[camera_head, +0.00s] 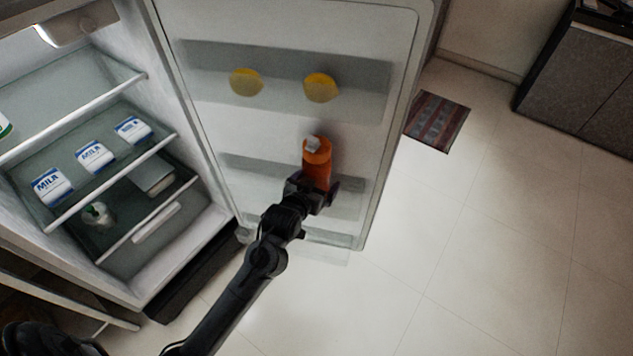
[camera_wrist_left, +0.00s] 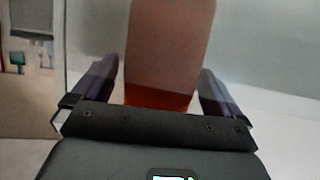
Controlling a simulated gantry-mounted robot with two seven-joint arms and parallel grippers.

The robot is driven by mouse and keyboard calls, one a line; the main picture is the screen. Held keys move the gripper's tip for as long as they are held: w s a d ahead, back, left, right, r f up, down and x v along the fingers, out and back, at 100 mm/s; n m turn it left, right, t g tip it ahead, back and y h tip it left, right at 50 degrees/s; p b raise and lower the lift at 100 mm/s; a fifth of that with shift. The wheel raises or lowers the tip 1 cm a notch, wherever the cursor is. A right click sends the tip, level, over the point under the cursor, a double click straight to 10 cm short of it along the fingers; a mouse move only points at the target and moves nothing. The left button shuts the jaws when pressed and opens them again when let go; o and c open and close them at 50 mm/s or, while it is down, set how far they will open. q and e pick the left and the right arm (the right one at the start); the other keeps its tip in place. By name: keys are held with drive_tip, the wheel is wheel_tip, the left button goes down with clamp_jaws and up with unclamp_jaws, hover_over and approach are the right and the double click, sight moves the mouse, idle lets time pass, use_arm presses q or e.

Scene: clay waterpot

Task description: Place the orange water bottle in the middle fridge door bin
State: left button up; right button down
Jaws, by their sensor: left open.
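The orange water bottle (camera_head: 318,163), with a grey cap, is upright in front of the open fridge door, at the middle door bin (camera_head: 250,170). I cannot tell whether its base rests in the bin. My left gripper (camera_head: 314,186) is at the bottle's lower part. In the left wrist view the bottle (camera_wrist_left: 168,50) stands between the two open fingers (camera_wrist_left: 157,75), with a gap visible on each side. The bottle's base is hidden behind the gripper. My right gripper is not in view.
The upper door bin (camera_head: 280,60) holds two yellow lemons (camera_head: 245,82). Fridge shelves at left hold several milk cartons (camera_head: 95,157). A striped mat (camera_head: 437,120) lies on the floor right of the door. The tiled floor (camera_head: 480,260) at right is clear.

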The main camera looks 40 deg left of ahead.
use_arm(q)
drive_tip(key=shift+r, duration=0.2)
drive_tip(key=p+v, duration=0.5)
drive_tip(key=v, duration=0.7)
drive_tip(key=s+d+f+m+g+h, duration=0.1)
drive_tip(key=s+d+f+m+g, duration=0.1)
drive_tip(key=s, duration=0.7)
drive_tip(key=s+d+f+m+g+h, duration=0.1)
drive_tip(key=s+d+f+m+g, duration=0.1)
drive_tip(key=s+d+f+g, duration=0.2)
drive_tip(key=s+f+g, duration=0.3)
drive_tip(key=s, duration=0.2)
drive_tip(key=shift+s+d+g+h, duration=0.2)
drive_tip(key=shift+d+g+h, duration=0.05)
drive_tip(key=shift+g+h, duration=0.15)
drive_tip(key=shift+r, duration=0.15)
